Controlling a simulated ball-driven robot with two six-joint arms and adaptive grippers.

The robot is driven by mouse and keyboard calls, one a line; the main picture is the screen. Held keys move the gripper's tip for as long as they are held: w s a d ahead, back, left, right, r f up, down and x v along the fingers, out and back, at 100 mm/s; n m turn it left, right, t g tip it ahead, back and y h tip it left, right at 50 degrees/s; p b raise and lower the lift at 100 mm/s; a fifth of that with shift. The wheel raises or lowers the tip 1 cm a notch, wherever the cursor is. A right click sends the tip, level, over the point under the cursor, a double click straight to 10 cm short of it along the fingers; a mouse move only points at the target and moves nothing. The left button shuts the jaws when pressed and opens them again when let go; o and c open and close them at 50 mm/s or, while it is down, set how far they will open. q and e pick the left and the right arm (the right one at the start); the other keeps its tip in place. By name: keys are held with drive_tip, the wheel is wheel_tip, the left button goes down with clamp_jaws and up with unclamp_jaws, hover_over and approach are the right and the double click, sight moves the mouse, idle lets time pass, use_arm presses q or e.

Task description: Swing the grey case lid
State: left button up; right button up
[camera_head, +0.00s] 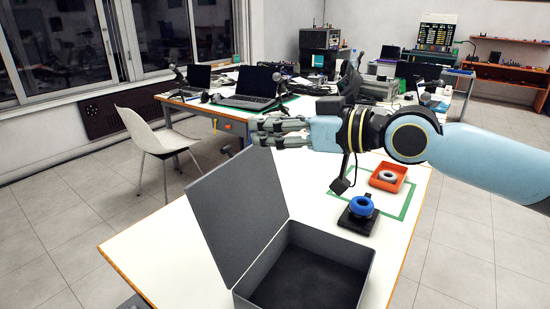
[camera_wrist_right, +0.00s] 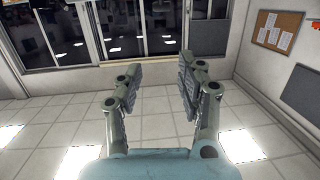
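The grey case (camera_head: 310,268) stands on the near part of the white table. Its grey lid (camera_head: 238,215) is swung up and stands open, leaning to the left, and the dark inside of the case looks empty. My right gripper (camera_head: 262,131) comes in from the right and is held above and beyond the lid's top edge, apart from it. In the right wrist view its two fingers (camera_wrist_right: 158,80) are spread with nothing between them. My left gripper is in neither view.
A blue ring (camera_head: 361,206) sits on a black stand right of the case. An orange tray (camera_head: 388,177) holding a grey ring lies behind it, inside a green outline. A white chair (camera_head: 155,140) stands left of the table. Laptops (camera_head: 253,88) are on a table behind.

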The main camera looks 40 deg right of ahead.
sight(228, 148)
drive_tip(key=shift+g, duration=0.4)
drive_tip(key=w+a+f+b, duration=0.1)
drive_tip(key=w+f+b, duration=0.1)
drive_tip(key=w+a+f+b, duration=0.1)
drive_tip(key=f+b, duration=0.1)
drive_tip(key=b, duration=0.1)
drive_tip(key=w+a+f+b, duration=0.1)
drive_tip(key=w+b, duration=0.1)
drive_tip(key=b, duration=0.1)
drive_tip(key=shift+w+f, duration=0.3)
drive_tip(key=shift+f, duration=0.1)
drive_tip(key=shift+c, duration=0.7)
drive_tip(key=shift+d+r, duration=0.1)
drive_tip(key=shift+r, duration=0.05)
clamp_jaws()
drive_tip(key=shift+c, duration=0.7)
unclamp_jaws()
drive_tip(key=shift+r, duration=0.1)
wheel_tip(228, 148, up, 10)
